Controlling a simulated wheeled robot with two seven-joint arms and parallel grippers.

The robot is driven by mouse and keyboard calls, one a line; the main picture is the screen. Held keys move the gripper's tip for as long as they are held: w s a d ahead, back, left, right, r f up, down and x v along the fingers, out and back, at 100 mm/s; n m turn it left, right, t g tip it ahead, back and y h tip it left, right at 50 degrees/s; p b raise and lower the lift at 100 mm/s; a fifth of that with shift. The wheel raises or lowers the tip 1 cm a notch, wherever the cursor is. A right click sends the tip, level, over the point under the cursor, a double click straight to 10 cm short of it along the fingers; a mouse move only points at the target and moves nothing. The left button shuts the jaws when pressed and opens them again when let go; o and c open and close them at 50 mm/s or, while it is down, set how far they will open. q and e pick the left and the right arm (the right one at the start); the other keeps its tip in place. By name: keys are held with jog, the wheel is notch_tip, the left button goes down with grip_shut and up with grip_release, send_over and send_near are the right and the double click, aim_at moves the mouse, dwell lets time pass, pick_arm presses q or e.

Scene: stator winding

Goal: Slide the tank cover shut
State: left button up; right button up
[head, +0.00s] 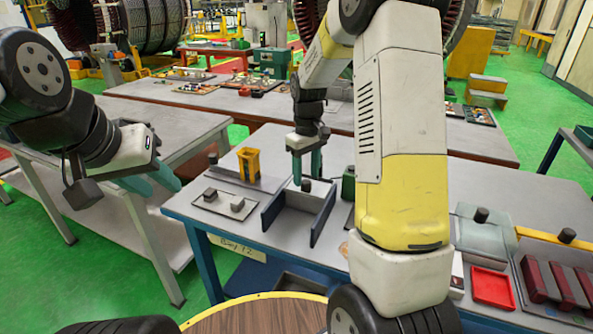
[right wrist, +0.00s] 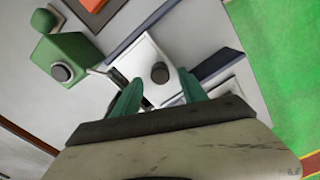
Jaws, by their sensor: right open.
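The tank (head: 272,210) is a low box with dark blue side walls on the front table. A pale cover with a black knob (head: 306,186) shows at its back part; how far it is open I cannot tell. The white cover (right wrist: 147,53) and its black knob (right wrist: 160,73) also show in the right wrist view. My right gripper (head: 307,167) is open, pointing down above the knob; its teal fingers (right wrist: 160,92) stand on either side of the knob's near side, not closed on it.
A yellow block-like fixture (head: 249,164) and a plate with two small blocks (head: 223,204) stand left of the tank. A green box (head: 348,184) is close on its right, partly behind my right arm. A red tray (head: 491,288) lies further right.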

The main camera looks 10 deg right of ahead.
jog(key=shift+f, duration=1.2)
grip_shut()
dwell(0.6)
